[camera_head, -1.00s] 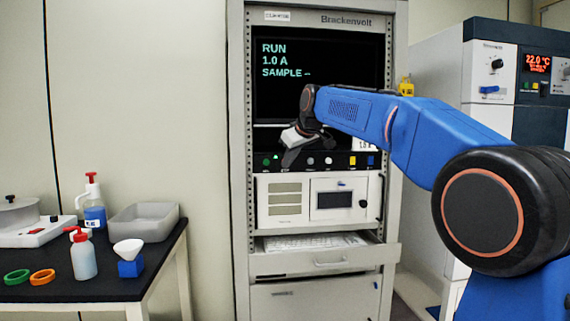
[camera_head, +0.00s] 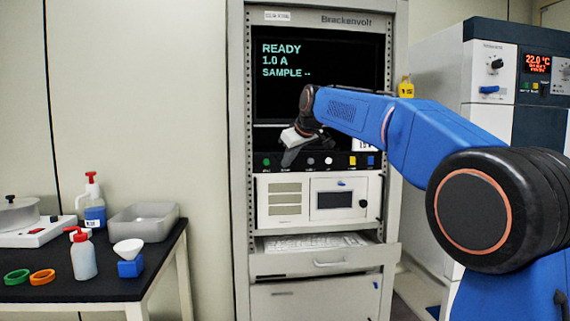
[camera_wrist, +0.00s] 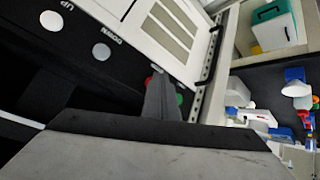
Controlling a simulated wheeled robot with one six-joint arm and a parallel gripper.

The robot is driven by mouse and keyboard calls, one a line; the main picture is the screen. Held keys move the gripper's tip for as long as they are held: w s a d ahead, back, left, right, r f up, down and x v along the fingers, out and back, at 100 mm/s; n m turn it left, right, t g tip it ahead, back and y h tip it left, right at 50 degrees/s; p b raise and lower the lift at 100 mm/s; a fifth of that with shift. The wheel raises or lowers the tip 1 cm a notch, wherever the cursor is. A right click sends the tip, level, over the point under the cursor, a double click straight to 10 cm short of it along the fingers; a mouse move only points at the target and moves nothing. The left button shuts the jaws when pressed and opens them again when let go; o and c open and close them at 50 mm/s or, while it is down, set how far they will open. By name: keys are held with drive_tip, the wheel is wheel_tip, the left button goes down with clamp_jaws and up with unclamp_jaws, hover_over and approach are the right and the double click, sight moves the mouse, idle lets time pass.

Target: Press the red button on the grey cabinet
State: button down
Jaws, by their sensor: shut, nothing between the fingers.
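The grey cabinet (camera_head: 239,200) stands upright in the middle of the head view, with a black button strip (camera_head: 340,162) below its screen (camera_head: 345,75). The screen reads "READY 1.0 A SAMPLE --". My gripper (camera_head: 289,158) is shut and empty, its fingers at the left part of the strip, just right of the green button (camera_head: 266,162). In the wrist view my gripper (camera_wrist: 158,75) covers most of the red button (camera_wrist: 149,82), with only a sliver showing. The green button (camera_wrist: 180,99) peeks out on the other side. Whether the fingertips touch the red button I cannot tell.
Several other buttons, including a yellow one (camera_head: 352,160) and a blue one (camera_head: 370,160), sit further right on the strip. A black table (camera_head: 90,288) with bottles and a tray stands left; a white machine (camera_head: 437,90) stands right.

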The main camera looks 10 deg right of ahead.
drive_tip(key=shift+s, duration=0.5)
drive_tip(key=s, duration=0.6)
idle(0.4)
idle(0.5)
drive_tip(key=s+d+f+m+g+h, duration=0.1)
drive_tip(key=s+d+f, duration=0.4)
drive_tip(key=s+f, duration=0.7)
drive_tip(key=s+d+f+m+g+h, duration=0.1)
drive_tip(key=s+d+f+m, duration=0.3)
drive_tip(key=s+f, duration=0.8)
drive_tip(key=s+d+f+m+g+h, duration=0.1)
drive_tip(key=s+d+f, duration=0.5)
drive_tip(key=s+f, duration=0.6)
drive_tip(key=s+m+g, duration=0.1)
drive_tip(key=s, duration=0.9)
drive_tip(key=shift+f+m, duration=0.3)
drive_tip(key=shift+f, duration=0.1)
